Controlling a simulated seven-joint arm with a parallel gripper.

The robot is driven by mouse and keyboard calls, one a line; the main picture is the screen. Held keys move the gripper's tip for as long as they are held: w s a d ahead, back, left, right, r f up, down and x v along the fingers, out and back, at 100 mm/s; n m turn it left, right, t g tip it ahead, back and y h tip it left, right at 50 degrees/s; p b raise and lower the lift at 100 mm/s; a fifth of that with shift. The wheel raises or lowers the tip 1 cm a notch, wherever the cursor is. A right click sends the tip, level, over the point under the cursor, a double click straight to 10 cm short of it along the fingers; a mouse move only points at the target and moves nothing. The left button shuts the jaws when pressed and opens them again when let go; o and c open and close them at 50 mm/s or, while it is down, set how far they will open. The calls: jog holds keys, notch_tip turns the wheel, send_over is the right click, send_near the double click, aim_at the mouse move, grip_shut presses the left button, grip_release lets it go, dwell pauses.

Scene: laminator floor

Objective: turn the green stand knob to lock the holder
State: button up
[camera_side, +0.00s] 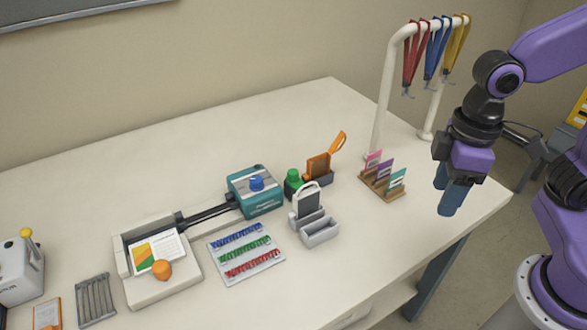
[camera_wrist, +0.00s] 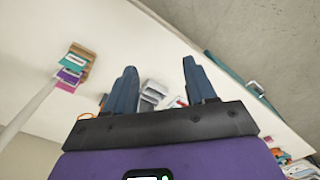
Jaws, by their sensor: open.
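The green stand knob (camera_side: 293,179) sits near the middle of the table, just behind and left of a grey-white holder (camera_side: 307,205) with a looped top. The holder stands upright at the back of a grey two-slot tray (camera_side: 320,233). My gripper (camera_side: 449,200) hangs above the table's right edge, well to the right of the knob and apart from everything. In the wrist view my gripper (camera_wrist: 160,82) is open, with nothing between its fingers. The knob cannot be made out in the wrist view.
A wooden rack of coloured cards (camera_side: 381,182) stands between my gripper and the holder. A white lanyard rail (camera_side: 382,95) rises behind.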

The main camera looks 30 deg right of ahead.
jog(key=w+a+r+m, duration=0.2)
jog(key=w+a+m, duration=0.4)
jog(key=w, duration=0.5)
jog(key=m, duration=1.2)
send_over(293, 171)
notch_tip(293, 171, down, 18)
jog(key=shift+s+r, duration=0.1)
jog(key=shift+r, duration=0.05)
grip_shut()
